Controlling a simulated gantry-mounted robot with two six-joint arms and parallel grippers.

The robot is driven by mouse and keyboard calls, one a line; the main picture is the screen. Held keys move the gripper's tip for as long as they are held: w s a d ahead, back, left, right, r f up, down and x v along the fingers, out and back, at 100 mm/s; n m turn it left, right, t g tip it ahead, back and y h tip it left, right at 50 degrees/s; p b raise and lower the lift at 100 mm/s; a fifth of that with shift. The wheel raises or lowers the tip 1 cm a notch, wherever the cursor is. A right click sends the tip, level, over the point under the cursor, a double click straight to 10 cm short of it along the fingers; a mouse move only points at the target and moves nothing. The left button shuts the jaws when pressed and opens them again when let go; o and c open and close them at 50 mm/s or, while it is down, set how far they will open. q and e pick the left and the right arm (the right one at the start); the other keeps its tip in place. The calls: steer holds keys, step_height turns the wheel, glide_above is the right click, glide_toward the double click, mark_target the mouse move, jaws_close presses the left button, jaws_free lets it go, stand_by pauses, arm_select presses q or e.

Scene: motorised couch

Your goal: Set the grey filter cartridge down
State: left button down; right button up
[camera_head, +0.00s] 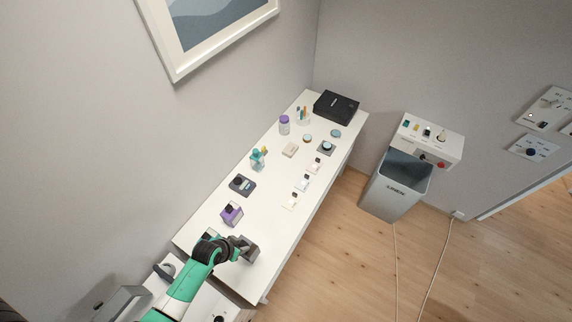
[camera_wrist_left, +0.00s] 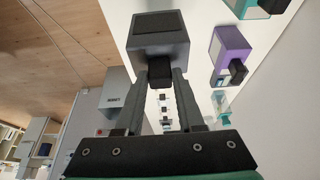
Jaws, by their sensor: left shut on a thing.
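The grey filter cartridge (camera_head: 249,249) is a dark grey block at the near end of the white table (camera_head: 262,210). In the left wrist view the grey filter cartridge (camera_wrist_left: 158,38) has a dark panel on one face and a black knob. My left gripper (camera_head: 239,249) is shut on it; the left wrist view shows the fingers (camera_wrist_left: 160,78) on either side of the knob. I cannot tell whether the cartridge touches the tabletop. My right gripper is not in view.
A purple cartridge (camera_head: 232,216) with a black knob stands just beyond my gripper. Farther along are a dark device (camera_head: 242,185), a teal bottle (camera_head: 257,161), small white items and a black box (camera_head: 336,105). A grey bin (camera_head: 393,190) stands off the table.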

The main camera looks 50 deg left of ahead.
arm_select(q)
steer(key=shift+w+d, duration=0.1)
steer(key=shift+d, duration=0.05)
step_height(320, 180, down, 4)
steer(key=b, duration=0.4)
steer(key=shift+f, duration=0.2)
steer(key=shift+r, duration=0.1)
steer(key=shift+f+b, duration=1.2)
steer(key=shift+f, duration=0.65)
steer(key=shift+f, duration=0.1)
steer(key=shift+f, duration=0.15)
steer(key=c, duration=0.5)
jaws_free()
